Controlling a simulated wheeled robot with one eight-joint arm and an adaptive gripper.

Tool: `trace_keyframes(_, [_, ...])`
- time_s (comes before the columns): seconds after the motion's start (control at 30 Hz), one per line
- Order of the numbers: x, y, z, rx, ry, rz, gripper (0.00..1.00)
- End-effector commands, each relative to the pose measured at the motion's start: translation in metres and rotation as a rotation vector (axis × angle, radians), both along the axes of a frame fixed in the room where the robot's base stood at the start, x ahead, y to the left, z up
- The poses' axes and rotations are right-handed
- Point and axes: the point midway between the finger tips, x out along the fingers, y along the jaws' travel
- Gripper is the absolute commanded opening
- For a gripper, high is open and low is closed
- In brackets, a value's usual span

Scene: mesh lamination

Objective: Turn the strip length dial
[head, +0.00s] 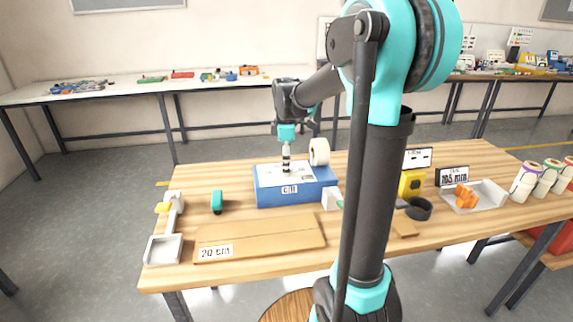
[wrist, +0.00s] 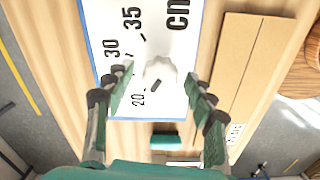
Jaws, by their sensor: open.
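The strip length dial (wrist: 160,72) is a pale round knob with a dark pointer mark, on the white scale plate (wrist: 150,20) marked 20, 30, 35 and cm. The mark points toward the lower left, roughly toward 20. The plate is the top of a blue box (head: 265,197) on the table in the head view. My gripper (wrist: 159,84) is open, with one finger on each side of the dial and gaps visible between. In the head view my gripper (head: 286,165) points down over the box, and the dial is hard to make out there.
The wooden table (head: 160,275) carries a brown board labelled 20 cm (head: 270,237), a green-teal item (head: 217,201), a tape roll (head: 319,151), a sign reading 105 mm (head: 452,177), and a tray (head: 488,196) with orange pieces. My arm hides part of the table's middle.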

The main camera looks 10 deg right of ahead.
Motion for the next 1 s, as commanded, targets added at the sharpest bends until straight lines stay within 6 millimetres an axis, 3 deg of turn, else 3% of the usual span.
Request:
trace_keyframes(0.27, [0.000, 0.000, 0.016, 0.000, 0.000, 0.000, 0.55])
trace_keyframes(0.7, [0.000, 0.000, 0.098, 0.000, 0.000, 0.000, 0.55])
trace_keyframes(1.0, [0.000, 0.000, 0.120, 0.000, 0.000, 0.000, 0.55])
